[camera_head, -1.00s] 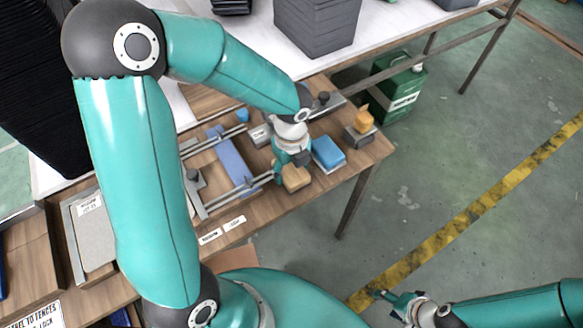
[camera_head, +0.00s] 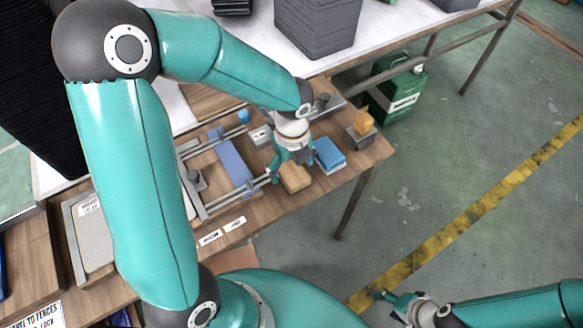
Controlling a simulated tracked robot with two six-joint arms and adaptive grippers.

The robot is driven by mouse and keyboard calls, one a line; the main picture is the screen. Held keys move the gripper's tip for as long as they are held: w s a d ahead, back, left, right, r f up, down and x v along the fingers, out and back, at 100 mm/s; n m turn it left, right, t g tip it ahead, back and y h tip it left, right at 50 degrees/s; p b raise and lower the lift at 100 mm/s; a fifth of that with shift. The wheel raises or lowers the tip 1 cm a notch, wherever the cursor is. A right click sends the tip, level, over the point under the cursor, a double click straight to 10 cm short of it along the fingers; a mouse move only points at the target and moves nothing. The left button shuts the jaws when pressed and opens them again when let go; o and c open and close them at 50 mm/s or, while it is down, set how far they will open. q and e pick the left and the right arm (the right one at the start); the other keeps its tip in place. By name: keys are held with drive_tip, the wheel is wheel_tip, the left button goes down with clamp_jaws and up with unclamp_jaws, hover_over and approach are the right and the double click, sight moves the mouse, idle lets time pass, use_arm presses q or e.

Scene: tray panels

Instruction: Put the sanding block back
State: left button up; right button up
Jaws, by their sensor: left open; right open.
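A tan block (camera_head: 295,177), which looks like the sanding block, lies on the wooden bench top near its front right part. My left gripper (camera_head: 290,166) is open just behind and above it, pointing down; its fingers are apart and hold nothing that I can see. Whether a fingertip still touches the block, I cannot tell. A blue block (camera_head: 329,154) lies to the right of the tan one. My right gripper (camera_head: 383,299) is open and empty at the lower right, over the floor.
A fixture with metal rails and a blue bar (camera_head: 232,162) lies left of the tan block. A grey block with an orange piece (camera_head: 362,123) stands near the bench's right end. Dark stacked trays (camera_head: 317,25) and a green canister (camera_head: 397,88) are behind. Floor at right is clear.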

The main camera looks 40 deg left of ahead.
sight(292, 169)
use_arm(q)
wheel_tip(292, 169, up, 11)
drive_tip(key=p, duration=0.1)
drive_tip(key=shift+f, duration=0.2)
idle(0.4)
